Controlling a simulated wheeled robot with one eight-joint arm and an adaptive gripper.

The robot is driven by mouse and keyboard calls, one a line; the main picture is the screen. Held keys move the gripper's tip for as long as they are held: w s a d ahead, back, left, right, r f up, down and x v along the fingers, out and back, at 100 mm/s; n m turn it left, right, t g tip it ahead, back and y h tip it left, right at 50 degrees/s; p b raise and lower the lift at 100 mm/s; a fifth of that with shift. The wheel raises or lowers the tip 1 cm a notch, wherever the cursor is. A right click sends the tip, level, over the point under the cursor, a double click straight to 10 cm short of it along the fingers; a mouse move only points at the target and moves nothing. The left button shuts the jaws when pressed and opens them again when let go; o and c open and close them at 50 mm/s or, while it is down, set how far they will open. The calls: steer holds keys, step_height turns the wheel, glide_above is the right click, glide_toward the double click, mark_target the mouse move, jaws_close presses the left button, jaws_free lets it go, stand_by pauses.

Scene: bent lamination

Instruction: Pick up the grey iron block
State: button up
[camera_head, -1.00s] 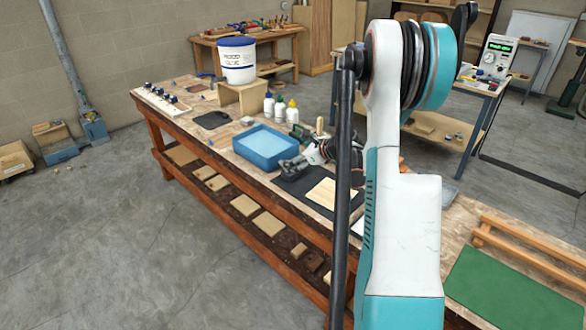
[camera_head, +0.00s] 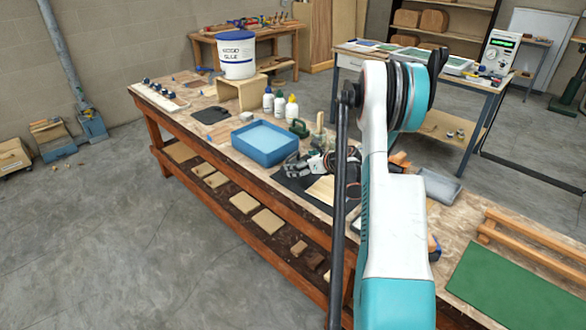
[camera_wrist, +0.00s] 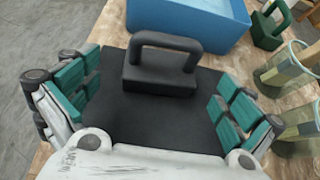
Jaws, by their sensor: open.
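The dark grey iron block (camera_wrist: 158,76), with an arched handle on top, stands upright on a black mat (camera_wrist: 150,115) in the wrist view. My gripper (camera_wrist: 157,92) is open, its teal-padded fingers spread to the left and right. The block lies ahead of the palm, roughly centred between the fingers, and no finger visibly touches it. In the head view my gripper (camera_head: 298,168) is low over the mat (camera_head: 300,192), just in front of the blue tray. There I cannot tell the block apart from the gripper.
A blue tray (camera_head: 266,158) is close behind the block. A green block with a handle (camera_wrist: 268,28) and glass jars (camera_wrist: 290,68) stand at the right in the wrist view. Glue bottles (camera_head: 280,105) and a white bucket (camera_head: 237,55) are farther back.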

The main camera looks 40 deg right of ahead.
mark_target(293, 162)
steer(key=b+x, duration=0.2)
steer(key=x, duration=0.2)
steer(key=shift+d+f, duration=0.15)
steer(key=shift+f, duration=0.15)
steer(key=shift+w+f, duration=0.15)
steer(key=shift+w, duration=0.35)
steer(key=shift+c, duration=0.2)
steer(key=shift+s, duration=0.1)
steer(key=c, duration=1.9)
steer(key=shift+c, duration=0.6)
steer(key=shift+r, duration=0.2)
